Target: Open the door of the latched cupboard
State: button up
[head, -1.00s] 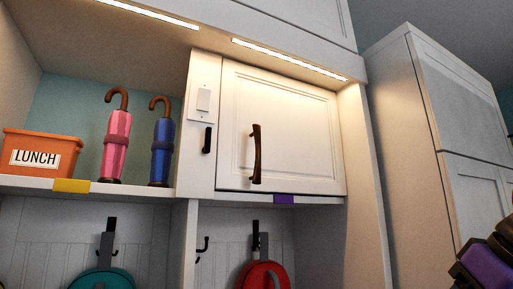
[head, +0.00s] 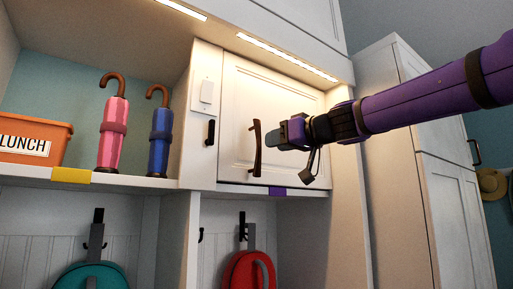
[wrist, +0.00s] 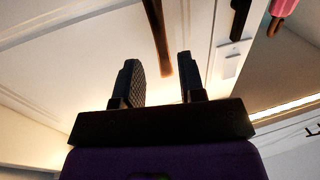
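The cupboard door (head: 290,100) is a white raised-panel door. It looks shut in its frame. Its dark brown upright handle (head: 256,150) is near the door's left edge. A small dark upright piece (head: 210,133), perhaps the latch, is on the panel just left of the door. My gripper (head: 283,134) is in front of the door, just right of the handle. In the wrist view my gripper (wrist: 162,70) is open and empty. The handle (wrist: 158,35) shows there beyond the fingertips, roughly in line with the gap between them, apart from both fingers.
A white switch plate (head: 207,94) is above the dark piece. On the open shelf to the left are a pink umbrella (head: 113,135), a blue umbrella (head: 160,140) and an orange LUNCH bin (head: 40,140). A tall white cabinet (head: 455,210) stands right.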

aim_at(258, 167)
jog(key=x, duration=0.7)
jog(key=shift+w+a, duration=0.1)
grip_shut()
